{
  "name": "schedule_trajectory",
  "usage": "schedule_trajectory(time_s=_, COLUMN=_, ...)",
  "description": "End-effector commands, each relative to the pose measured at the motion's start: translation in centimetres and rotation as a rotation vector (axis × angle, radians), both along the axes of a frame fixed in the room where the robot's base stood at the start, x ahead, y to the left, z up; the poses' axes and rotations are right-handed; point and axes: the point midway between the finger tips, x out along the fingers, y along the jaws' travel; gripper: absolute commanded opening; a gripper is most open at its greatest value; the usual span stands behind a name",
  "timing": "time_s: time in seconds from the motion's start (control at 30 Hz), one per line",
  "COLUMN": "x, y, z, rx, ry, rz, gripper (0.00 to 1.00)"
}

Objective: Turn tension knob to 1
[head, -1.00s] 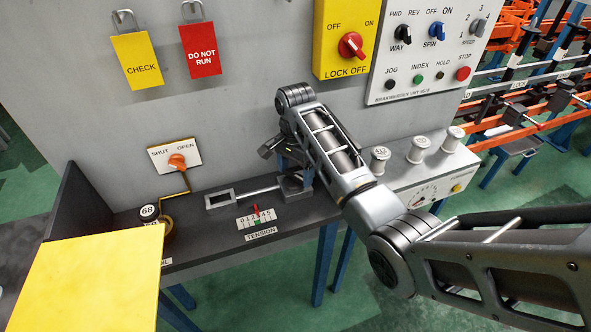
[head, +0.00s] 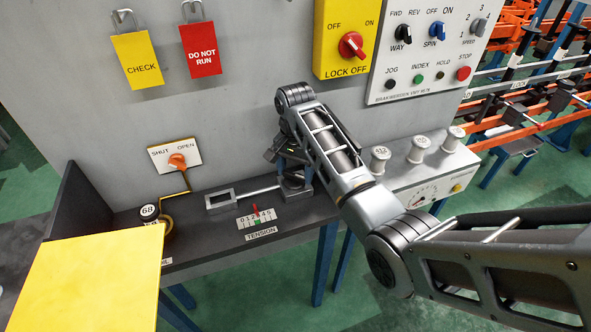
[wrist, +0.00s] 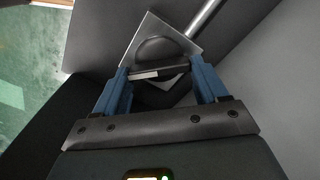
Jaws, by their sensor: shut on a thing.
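The tension knob (wrist: 155,48) is dark and round with a bar across it, on a pale square plate in the wrist view. My gripper (wrist: 160,70) has its two blue fingers at the ends of the bar, shut on it. In the head view my arm hides most of the knob, and my gripper (head: 294,176) reaches down at the right end of the metal rod (head: 262,193). The tension scale (head: 257,219) is a white strip numbered 0 to 5. Its red pointer (head: 256,209) stands near 3, covering that figure.
A shut/open valve handle (head: 177,161) is on the wall at left. A yellow panel (head: 95,270) fills the lower left. Several white spools (head: 418,149) stand on the ledge at right. The control panel (head: 425,50) is above. The dark shelf before the scale is clear.

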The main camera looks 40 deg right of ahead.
Motion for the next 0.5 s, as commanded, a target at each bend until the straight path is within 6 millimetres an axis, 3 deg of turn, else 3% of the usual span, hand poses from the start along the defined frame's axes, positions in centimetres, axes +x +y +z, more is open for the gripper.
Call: schedule_trajectory(time_s=0.5, x=0.22, y=0.06, z=0.12, rx=0.000, ry=-0.001, rz=0.486, gripper=0.42)
